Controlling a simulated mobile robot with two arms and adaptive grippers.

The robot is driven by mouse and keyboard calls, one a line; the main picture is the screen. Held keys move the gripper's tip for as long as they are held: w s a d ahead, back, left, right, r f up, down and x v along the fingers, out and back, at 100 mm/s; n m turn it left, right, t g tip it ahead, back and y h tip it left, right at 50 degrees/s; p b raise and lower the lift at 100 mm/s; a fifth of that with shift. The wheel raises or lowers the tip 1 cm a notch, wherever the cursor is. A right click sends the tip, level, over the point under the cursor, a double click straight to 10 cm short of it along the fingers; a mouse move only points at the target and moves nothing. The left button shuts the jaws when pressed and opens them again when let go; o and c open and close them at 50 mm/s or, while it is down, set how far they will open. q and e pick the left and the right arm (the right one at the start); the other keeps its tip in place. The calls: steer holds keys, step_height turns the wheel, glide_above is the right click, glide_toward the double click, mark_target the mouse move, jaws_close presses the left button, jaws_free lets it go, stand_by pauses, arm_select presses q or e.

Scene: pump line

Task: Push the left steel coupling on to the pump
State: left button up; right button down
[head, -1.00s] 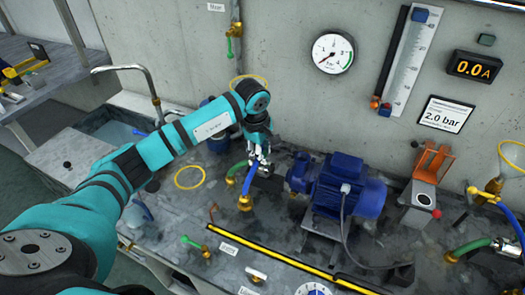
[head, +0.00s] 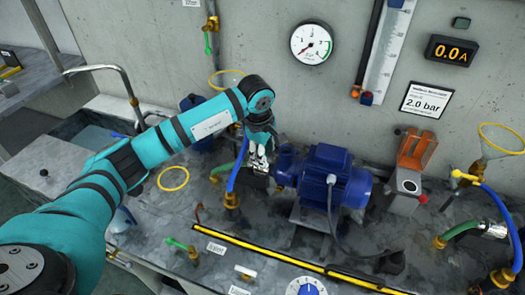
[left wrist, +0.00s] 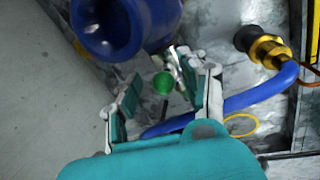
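The blue pump (head: 287,165) with its motor stands on the grey bench; its round blue port (left wrist: 107,30) fills the top of the left wrist view. My left gripper (head: 258,160) is just left of the pump, pointing down. In the left wrist view its two fingers (left wrist: 168,95) stand apart. Between them show a green hose end (left wrist: 163,83) and, beyond it, part of the steel coupling (left wrist: 180,60), close to the port. Whether coupling and port touch is hidden. In the head view the fingers mostly cover the coupling. My right gripper is not in view.
A blue hose (head: 238,168) on a brass fitting stands close left of the gripper. Another steel coupling (head: 493,230) lies at the right. A yellow ring (head: 173,179) lies on the bench. A yellow-black strip (head: 265,248) runs along the front.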

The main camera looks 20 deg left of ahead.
arm_select(q)
steer(key=shift+a, duration=0.15)
steer(key=shift+r, duration=0.15)
step_height(320, 180, up, 12)
steer(key=s, duration=0.2)
steer(key=shift+s+f, duration=0.15)
steer(key=shift+f, duration=0.1)
steer(key=shift+a+f, duration=0.1)
